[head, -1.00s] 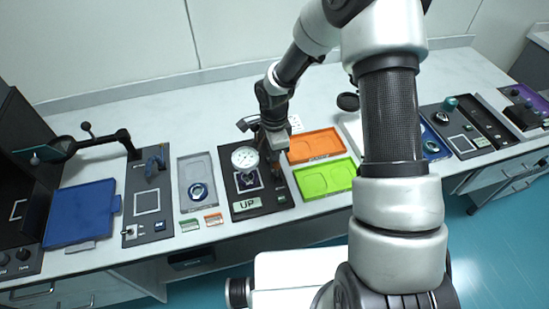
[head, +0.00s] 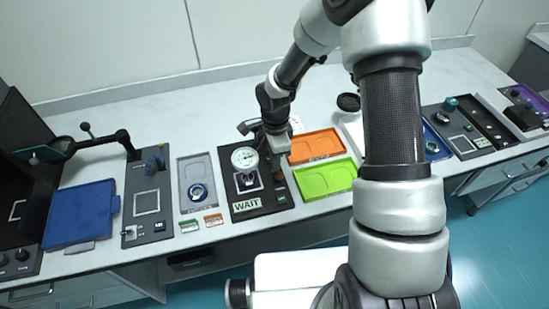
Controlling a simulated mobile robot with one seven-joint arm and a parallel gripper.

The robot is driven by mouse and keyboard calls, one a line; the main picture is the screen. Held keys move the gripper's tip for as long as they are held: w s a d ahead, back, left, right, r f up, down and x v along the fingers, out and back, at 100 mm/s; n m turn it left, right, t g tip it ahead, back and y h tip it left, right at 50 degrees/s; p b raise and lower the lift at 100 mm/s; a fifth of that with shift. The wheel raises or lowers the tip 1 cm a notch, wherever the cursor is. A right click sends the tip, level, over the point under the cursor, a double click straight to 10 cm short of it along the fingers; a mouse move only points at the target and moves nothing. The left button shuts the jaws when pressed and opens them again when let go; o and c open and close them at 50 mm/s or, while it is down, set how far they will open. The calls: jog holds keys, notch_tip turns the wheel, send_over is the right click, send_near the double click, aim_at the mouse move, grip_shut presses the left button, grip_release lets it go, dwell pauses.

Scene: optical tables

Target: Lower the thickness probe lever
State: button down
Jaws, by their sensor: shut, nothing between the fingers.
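The thickness probe station is a black panel (head: 237,209) on the bench with a round white dial gauge (head: 244,158) standing over a small square stage (head: 247,181). A sign at its front edge (head: 247,204) reads WAIT. My gripper (head: 277,158) is at the right of the dial, over the back right part of the panel. It is shut with nothing seen in it. The lever cannot be clearly made out; a small dark brown part (head: 279,176) shows just below my gripper. Whether they touch cannot be told.
An orange tray (head: 330,137) and a lime green tray (head: 316,191) lie close to the right of the panel. A grey tray (head: 184,171) holding a ringed part (head: 198,192) lies to its left. My arm hides part of the bench on the right.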

notch_tip(320, 180, up, 7)
jog(key=w+p, duration=0.1)
jog(key=p, duration=0.2)
dwell(0.5)
jog(key=shift+w+a+r, duration=0.1)
